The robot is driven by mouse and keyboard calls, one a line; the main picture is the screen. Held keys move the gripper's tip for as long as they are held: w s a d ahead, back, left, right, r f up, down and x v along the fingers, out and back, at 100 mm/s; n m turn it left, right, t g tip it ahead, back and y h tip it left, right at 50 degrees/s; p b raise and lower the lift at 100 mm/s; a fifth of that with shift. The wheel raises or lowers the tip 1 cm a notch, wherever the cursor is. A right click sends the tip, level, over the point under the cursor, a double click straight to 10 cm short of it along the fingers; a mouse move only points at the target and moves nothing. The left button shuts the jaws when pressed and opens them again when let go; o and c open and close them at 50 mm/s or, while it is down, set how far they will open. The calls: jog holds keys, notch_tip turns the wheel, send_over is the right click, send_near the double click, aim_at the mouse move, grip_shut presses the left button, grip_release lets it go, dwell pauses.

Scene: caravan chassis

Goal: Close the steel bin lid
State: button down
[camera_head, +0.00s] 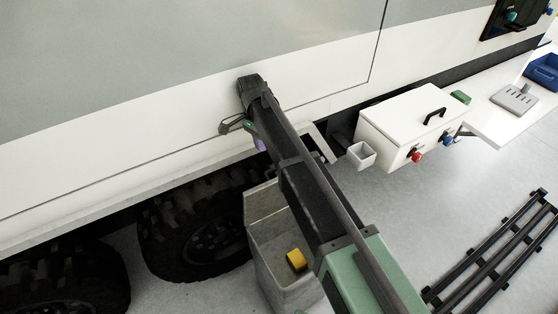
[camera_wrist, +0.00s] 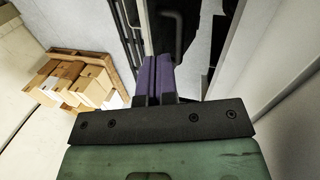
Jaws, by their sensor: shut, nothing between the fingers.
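The steel bin (camera_head: 262,205) stands open beside the wheel, with a yellow block (camera_head: 297,260) inside it. My arm crosses in front of its right side. A pale edge (camera_head: 322,142) shows behind the arm, above the bin; I cannot tell whether it is the raised lid. My gripper (camera_head: 259,145) is above the bin's far end, close to the caravan's lower side and partly hidden by my arm. In the wrist view its purple fingers (camera_wrist: 157,75) are together and empty. A dark bar-like shape (camera_wrist: 170,35) shows just beyond the fingertips; contact cannot be told.
The caravan wall (camera_head: 180,110) runs along the back, with big tyres (camera_head: 200,235) below. A white box with a black handle (camera_head: 412,125) and a small grey cup (camera_head: 361,155) are to the right. Black rails (camera_head: 490,255) lie on the floor. The wrist view shows boxes on a pallet (camera_wrist: 85,80).

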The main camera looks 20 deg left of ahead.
jog(key=shift+m, duration=0.6)
jog(key=b+x, duration=0.9)
jog(key=x, duration=0.1)
jog(key=shift+s+b, duration=0.4)
jog(key=shift+s, duration=0.05)
